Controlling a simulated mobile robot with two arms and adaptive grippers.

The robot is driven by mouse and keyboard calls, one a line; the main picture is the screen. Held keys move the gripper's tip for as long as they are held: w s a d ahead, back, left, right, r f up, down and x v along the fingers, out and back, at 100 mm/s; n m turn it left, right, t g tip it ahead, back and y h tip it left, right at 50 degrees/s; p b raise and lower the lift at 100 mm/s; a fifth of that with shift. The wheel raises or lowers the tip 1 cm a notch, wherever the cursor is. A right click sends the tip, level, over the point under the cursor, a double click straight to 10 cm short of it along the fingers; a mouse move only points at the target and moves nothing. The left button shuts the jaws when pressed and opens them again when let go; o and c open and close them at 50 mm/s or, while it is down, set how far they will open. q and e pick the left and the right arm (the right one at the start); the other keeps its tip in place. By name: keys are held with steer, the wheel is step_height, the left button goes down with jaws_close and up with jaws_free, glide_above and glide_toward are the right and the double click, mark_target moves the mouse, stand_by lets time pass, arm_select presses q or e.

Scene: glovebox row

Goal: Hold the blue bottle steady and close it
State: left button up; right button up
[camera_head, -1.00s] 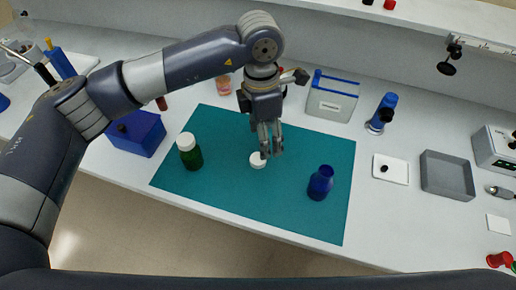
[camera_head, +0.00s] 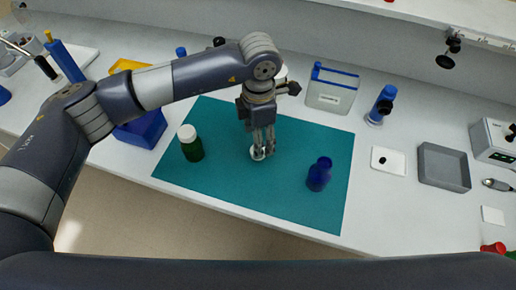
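The blue bottle (camera_head: 319,174) stands upright on the right part of the teal mat (camera_head: 225,187), and no cap shows on its neck. A small white cap (camera_head: 255,155) lies on the mat to the left of the bottle. My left gripper (camera_head: 264,153) points down at the cap, its fingertips low at the mat and partly covering it. Whether the fingers grip the cap is too small to tell. My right gripper is not in view.
A blue box (camera_head: 142,130) stands left of the mat. Behind the mat is a clear box with a blue rim (camera_head: 333,95). To the right are a blue-capped bottle (camera_head: 383,103), a white plate (camera_head: 388,161) and a grey tray (camera_head: 444,167). The mat around the blue bottle is clear.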

arm_select(q)
steer(key=shift+f+p, duration=0.4)
step_height(320, 180, down, 4)
steer(key=shift+w+a+r+p, duration=0.1)
steer(key=shift+r+p, duration=0.1)
steer(key=shift+p, duration=0.55)
steer(key=shift+f, duration=0.4)
steer(key=c, duration=0.8)
